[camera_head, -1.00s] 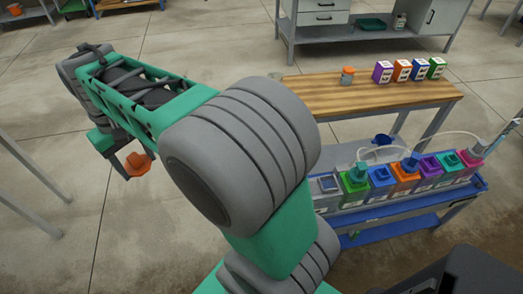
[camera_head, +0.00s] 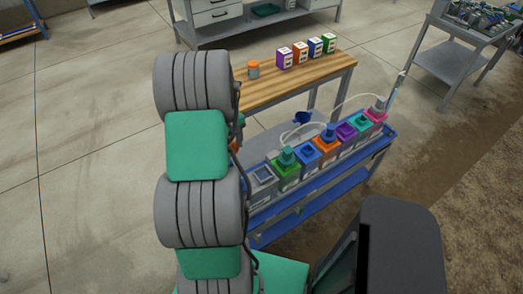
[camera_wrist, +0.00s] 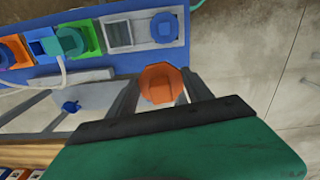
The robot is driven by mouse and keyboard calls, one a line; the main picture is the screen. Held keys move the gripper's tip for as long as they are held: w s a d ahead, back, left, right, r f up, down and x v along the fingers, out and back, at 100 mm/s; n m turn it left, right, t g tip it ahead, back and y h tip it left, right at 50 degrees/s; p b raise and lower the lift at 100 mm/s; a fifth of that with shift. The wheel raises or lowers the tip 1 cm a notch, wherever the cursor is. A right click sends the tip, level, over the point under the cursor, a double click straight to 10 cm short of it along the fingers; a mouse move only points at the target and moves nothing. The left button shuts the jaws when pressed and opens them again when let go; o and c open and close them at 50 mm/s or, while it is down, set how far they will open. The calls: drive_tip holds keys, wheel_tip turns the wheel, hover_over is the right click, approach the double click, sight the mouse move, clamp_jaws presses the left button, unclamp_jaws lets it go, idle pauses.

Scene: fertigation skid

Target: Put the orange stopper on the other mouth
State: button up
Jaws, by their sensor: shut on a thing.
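An orange stopper (camera_wrist: 160,84) is held between the fingers of my gripper (camera_wrist: 158,92) in the wrist view. In the head view only a small orange patch (camera_head: 233,146) shows beside my arm, which hides most of the gripper. A row of coloured tanks stands in a blue tray (camera_head: 266,213). The grey tank (camera_head: 262,180) has a square top; a teal stopper (camera_head: 287,157) sits on the green tank. A blue stopper (camera_head: 329,131) sits on the orange tank. In the wrist view the grey square top (camera_wrist: 118,33) and a round blue top (camera_wrist: 165,27) lie beyond the stopper, apart from it.
Pale hoses (camera_head: 352,97) arch over the tanks. A wooden bench (camera_head: 290,80) behind carries an orange-topped jar (camera_head: 253,70) and several coloured boxes (camera_head: 300,53). A blue funnel-like item (camera_head: 302,117) is behind the tray. Open floor lies to the left.

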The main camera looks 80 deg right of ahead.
drive_tip(key=s+d+f+m, duration=0.1)
drive_tip(key=s+f, duration=0.1)
drive_tip(key=s, duration=0.4)
drive_tip(key=s+d+f, duration=0.2)
drive_tip(key=s, duration=0.3)
drive_tip(key=shift+s+a+f+b, duration=0.1)
drive_tip(key=shift+f+b, duration=2.7)
drive_tip(key=shift+f, duration=2.1)
drive_tip(key=o, duration=1.4)
drive_tip(key=shift+r, duration=0.15)
wheel_tip(320, 180, up, 8)
drive_tip(key=shift+f+b, duration=0.15)
drive_tip(key=shift+b, duration=0.2)
